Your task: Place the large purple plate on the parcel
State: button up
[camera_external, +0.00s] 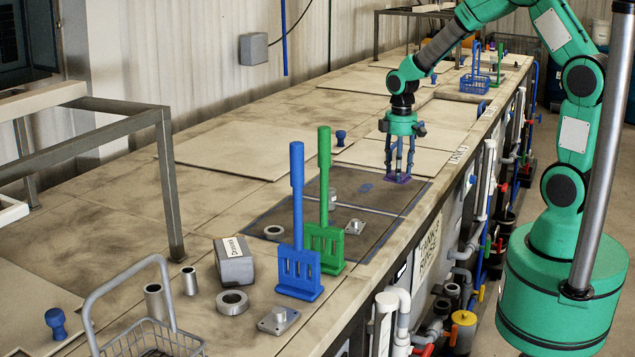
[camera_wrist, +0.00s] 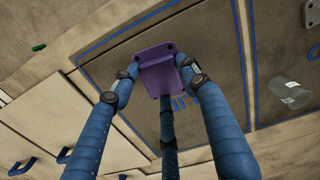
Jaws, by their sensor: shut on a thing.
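The purple plate (camera_external: 397,178) is at the tips of my gripper (camera_external: 399,170), over the far right part of the dark tank panel. In the wrist view the plate (camera_wrist: 158,70) lies between the blue fingers of my gripper (camera_wrist: 160,80), which are shut on it; its corner holes show. I cannot tell whether it touches the panel or hangs just above it. The parcel (camera_external: 236,267) is a grey box with a white label on top. It sits in the left foreground, well apart from my gripper, and I cannot make it out in the wrist view.
A tall blue rack (camera_external: 298,270) and green rack (camera_external: 324,240) stand between my gripper and the parcel. A metal ring (camera_external: 232,302), short tubes (camera_external: 189,281) and a flanged block (camera_external: 278,320) lie near the parcel. A wire basket (camera_external: 150,340) is in front.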

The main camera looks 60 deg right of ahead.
jog(key=w+a+r+n+p, duration=0.1)
jog(key=w+a+r+n, duration=0.15)
jog(key=w+a, duration=0.4)
jog(key=w+a+r+n+p, duration=0.25)
jog(key=w+a, duration=0.25)
jog(key=a, duration=0.3)
notch_tip(320, 180, up, 8)
jog(key=n+p, duration=0.5)
jog(key=n, duration=0.9)
send_over(242, 250)
jog(key=shift+f, duration=0.15)
jog(key=shift+f, duration=0.15)
jog(key=shift+f, duration=3)
jog(key=shift+f, duration=0.1)
jog(key=shift+f+p, duration=0.45)
jog(key=shift+f, duration=1.3)
